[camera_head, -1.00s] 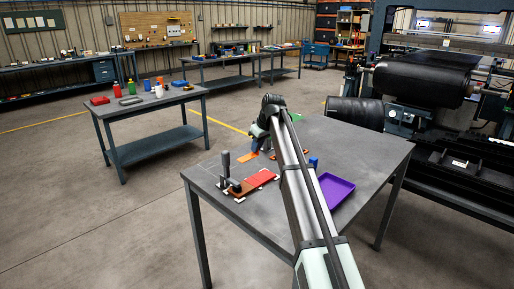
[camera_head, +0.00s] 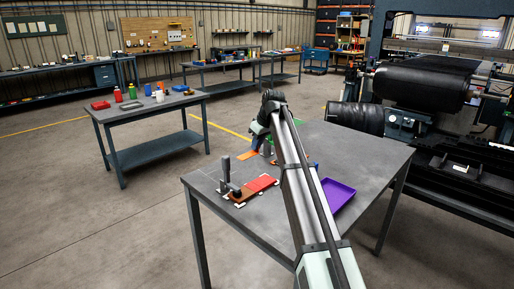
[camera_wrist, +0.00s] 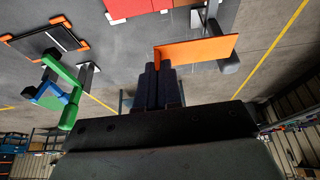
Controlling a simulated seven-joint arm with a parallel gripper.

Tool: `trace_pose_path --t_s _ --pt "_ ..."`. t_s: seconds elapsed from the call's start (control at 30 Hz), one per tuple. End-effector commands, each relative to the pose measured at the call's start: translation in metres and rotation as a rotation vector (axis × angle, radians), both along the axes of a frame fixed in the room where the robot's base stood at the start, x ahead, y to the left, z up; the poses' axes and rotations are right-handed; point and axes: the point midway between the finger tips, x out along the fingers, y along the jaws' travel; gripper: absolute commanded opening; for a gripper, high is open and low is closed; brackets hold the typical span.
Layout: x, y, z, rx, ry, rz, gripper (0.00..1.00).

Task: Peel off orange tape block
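The orange tape block (camera_wrist: 198,49) is a flat orange strip in the wrist view, reaching right from my fingertips. My gripper (camera_wrist: 162,72) has its two dark fingers close together on the strip's left end. In the head view the orange strip (camera_head: 247,155) shows just left of my gripper (camera_head: 259,150), above the far part of the table. The contact itself is small and partly hidden. Red blocks (camera_head: 262,183) lie on a brown base near the table's left corner; red also shows at the top of the wrist view (camera_wrist: 135,7).
A grey upright handle tool (camera_head: 226,172) stands beside the red blocks. A purple tray (camera_head: 338,195) lies right of my arm. A green clamp-like piece (camera_wrist: 72,106) and a dark plate with orange corners (camera_wrist: 47,40) show left in the wrist view. The table's front (camera_head: 285,228) is clear.

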Motion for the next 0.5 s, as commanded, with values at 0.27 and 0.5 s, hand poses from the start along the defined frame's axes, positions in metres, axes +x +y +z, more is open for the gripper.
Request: trace_pose_path --t_s 0.27,0.5 --pt "0.001 0.0 0.014 0.0 -0.001 0.0 0.0" --pt "0.0 0.0 0.026 0.0 0.0 0.0 0.0"
